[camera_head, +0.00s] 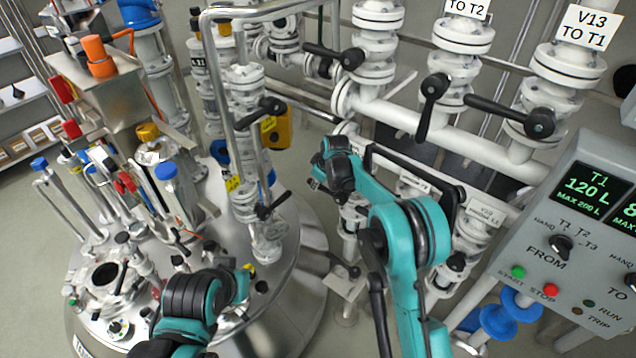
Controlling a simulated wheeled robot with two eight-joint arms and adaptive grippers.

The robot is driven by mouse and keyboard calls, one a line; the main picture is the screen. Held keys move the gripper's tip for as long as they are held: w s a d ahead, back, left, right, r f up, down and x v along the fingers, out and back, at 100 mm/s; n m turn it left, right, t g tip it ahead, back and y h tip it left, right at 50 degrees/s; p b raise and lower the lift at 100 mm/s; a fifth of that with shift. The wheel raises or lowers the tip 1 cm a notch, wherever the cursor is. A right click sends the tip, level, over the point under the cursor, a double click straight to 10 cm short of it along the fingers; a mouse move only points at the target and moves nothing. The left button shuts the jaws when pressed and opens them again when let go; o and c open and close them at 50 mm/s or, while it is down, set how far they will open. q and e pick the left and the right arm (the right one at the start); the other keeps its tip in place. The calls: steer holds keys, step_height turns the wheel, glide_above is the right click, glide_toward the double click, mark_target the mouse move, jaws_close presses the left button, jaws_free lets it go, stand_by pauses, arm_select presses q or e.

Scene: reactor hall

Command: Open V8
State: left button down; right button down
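No V8 tag is readable in this view, so I cannot tell which valve is V8. Several black-handled valves sit on the white pipework: an upper left handle (334,55), a middle handle (431,104) hanging down, and a right handle (511,115) under the V13 TO T1 sign (584,27).
A steel tank (298,250) with many fittings fills the left. A control panel (590,235) reading T1 120 L stands at the right. A bent steel pipe (215,80) rises at centre.

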steer(key=shift+f, duration=0.1)
steer(key=shift+a+f+g+h+p, duration=0.15)
steer(key=shift+g+h+p, duration=0.15)
steer(key=shift+w+f+g+h+p, duration=0.1)
steer(key=shift+f+g+h+p, duration=0.35)
steer(key=shift+f+h, duration=0.35)
steer(key=shift+f+n+g+h+p, duration=0.3)
steer(key=shift+f+g+h, duration=0.65)
steer(key=shift+f+h, duration=0.3)
steer(key=c, duration=1.4)
jaws_free()
steer(key=shift+d, duration=0.2)
steer(key=v, duration=0.7)
steer(key=shift+r, duration=0.25)
